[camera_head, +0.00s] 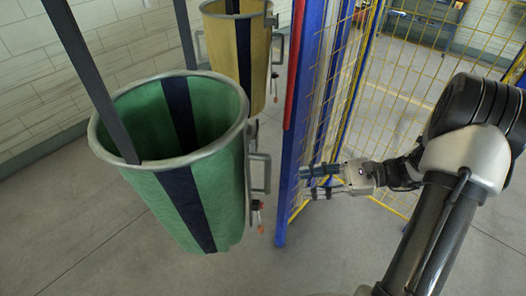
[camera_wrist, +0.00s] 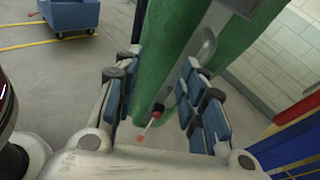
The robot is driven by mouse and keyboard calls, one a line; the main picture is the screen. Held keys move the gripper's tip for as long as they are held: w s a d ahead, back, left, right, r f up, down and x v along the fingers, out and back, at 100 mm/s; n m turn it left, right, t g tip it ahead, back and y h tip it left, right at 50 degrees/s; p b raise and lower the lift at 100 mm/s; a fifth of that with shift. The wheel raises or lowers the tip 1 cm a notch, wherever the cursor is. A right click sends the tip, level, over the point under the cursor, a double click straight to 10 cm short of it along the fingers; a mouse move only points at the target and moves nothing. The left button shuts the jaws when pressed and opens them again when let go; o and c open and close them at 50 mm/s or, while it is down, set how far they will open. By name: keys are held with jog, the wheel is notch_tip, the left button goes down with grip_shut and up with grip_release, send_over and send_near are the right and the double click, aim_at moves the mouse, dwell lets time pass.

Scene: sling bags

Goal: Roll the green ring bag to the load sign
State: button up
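The green ring bag (camera_head: 215,190), with a dark blue stripe and grey metal rim, hangs upright at left in the head view. A grey handle (camera_head: 266,172) and a small red-tipped lever (camera_head: 256,205) are on its right side. My gripper (camera_head: 305,182) is open and empty, to the right of the handle and pointing at it. In the wrist view the green bag (camera_wrist: 165,60) fills the top middle, with its handle (camera_wrist: 207,48) beyond the spread fingers (camera_wrist: 157,108). The lever (camera_wrist: 153,122) shows between them. I see no load sign.
A mustard bag (camera_head: 226,45) with a dark stripe hangs behind the green one. A blue post (camera_head: 289,210) and yellow mesh fence (camera_head: 400,85) stand close by my gripper. The wrist view shows a blue cart (camera_wrist: 72,14). Floor (camera_head: 80,235) is clear at front left.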

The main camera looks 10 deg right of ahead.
aim_at(268, 169)
jog(key=w+d+f+m+t, duration=0.2)
jog(key=d+f+m+t, duration=0.2)
jog(key=d+m+t, duration=0.15)
jog(key=shift+n+g+y, duration=0.35)
jog(key=shift+n+y, duration=0.05)
jog(key=shift+n, duration=0.05)
jog(key=b+x, duration=0.1)
jog(key=x, duration=1.5)
jog(key=shift+w+a, duration=0.15)
jog(key=shift+a, duration=0.2)
jog(key=shift+c, duration=0.5)
grip_shut()
